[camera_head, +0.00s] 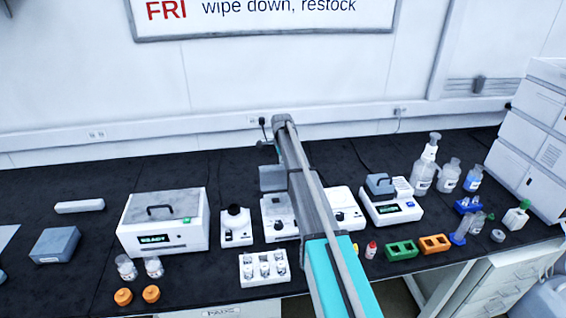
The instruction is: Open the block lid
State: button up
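A small grey lid with a dark handle (380,184) sits on a white block heater (393,209) with a lit display, right of the middle of the bench. The lid appears closed on the block. A larger white box with a dark handle on top (160,222) stands on the left; its display seems to read READY. My arm rises through the middle of the view, left of the block heater and apart from its lid. I cannot make out my gripper's fingers in this view.
My arm partly hides white instruments (278,222) at mid-bench. A white vial rack (264,267) is in front. Green (401,250) and orange (434,244) racks lie before the heater. Bottles (425,170) stand to its right.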

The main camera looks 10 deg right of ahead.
jog(key=shift+o, duration=0.7)
jog(key=shift+w, duration=0.1)
jog(key=shift+r, duration=0.2)
jog(key=c, duration=0.7)
jog(key=shift+r+p, duration=0.7)
jog(key=shift+p, duration=0.25)
jog(key=shift+r, duration=0.1)
